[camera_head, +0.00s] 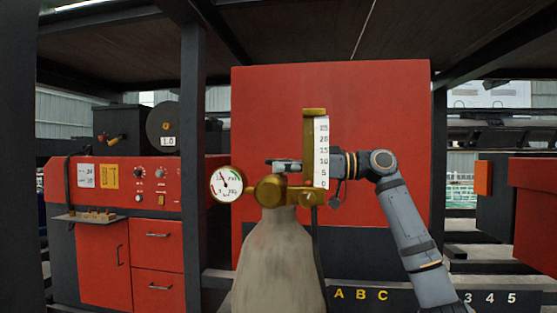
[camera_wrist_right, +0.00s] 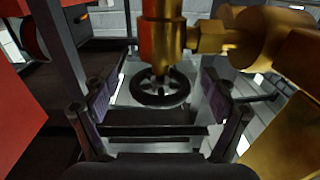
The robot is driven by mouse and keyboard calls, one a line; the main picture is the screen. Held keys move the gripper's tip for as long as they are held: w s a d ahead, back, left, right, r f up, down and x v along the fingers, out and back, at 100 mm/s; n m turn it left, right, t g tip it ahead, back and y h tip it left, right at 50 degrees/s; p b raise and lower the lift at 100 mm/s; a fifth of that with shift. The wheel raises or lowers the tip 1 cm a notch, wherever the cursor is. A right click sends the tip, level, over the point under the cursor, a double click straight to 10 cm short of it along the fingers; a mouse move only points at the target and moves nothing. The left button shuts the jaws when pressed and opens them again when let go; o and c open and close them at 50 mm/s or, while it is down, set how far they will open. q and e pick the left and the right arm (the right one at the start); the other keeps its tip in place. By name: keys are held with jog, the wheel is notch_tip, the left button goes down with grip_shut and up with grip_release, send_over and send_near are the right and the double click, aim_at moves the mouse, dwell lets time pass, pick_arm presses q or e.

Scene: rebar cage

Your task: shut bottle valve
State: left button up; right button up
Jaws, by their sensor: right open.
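A grey gas bottle (camera_head: 275,265) stands upright in the middle of the head view. Its brass valve and regulator (camera_head: 270,191) carry a round white gauge (camera_head: 227,184) and an upright flow scale (camera_head: 321,150). In the right wrist view the black valve handwheel (camera_wrist_right: 160,88) shows beside the brass fitting (camera_wrist_right: 162,35). My right gripper (camera_head: 284,165) reaches in from the right, partly hidden by the flow scale, just above the brass valve. Its open fingers (camera_wrist_right: 163,98) appear on either side of the handwheel, with no clear contact. My left gripper is out of view.
A large red panel (camera_head: 380,85) stands behind the bottle. A red welding cabinet (camera_head: 155,230) is at left, and a dark post (camera_head: 194,120) stands between. The brass regulator (camera_wrist_right: 262,38) lies close on the right of the wrist view. A hose (camera_head: 316,235) hangs beside the bottle.

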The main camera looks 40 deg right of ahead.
jog(key=shift+w+a, duration=0.4)
jog(key=shift+w, duration=0.05)
jog(key=shift+c, duration=0.2)
jog(key=c, duration=1.1)
jog(key=shift+s+f+m+t+h+b, duration=0.1)
jog(key=shift+f+m+t+h+b, duration=0.3)
jog(key=shift+m+t+h+b, duration=0.45)
jog(key=shift+r+m+t+h+b, duration=0.1)
jog(key=shift+m+t+h+b, duration=0.2)
jog(key=shift+h+b, duration=0.45)
jog(key=shift+r+m+t+h, duration=0.15)
jog(key=shift+m+t+h, duration=0.2)
jog(key=shift+m+h, duration=0.4)
jog(key=shift+r+m+t+h, duration=0.15)
jog(key=shift+m+t+h, duration=0.25)
jog(key=shift+h, duration=0.55)
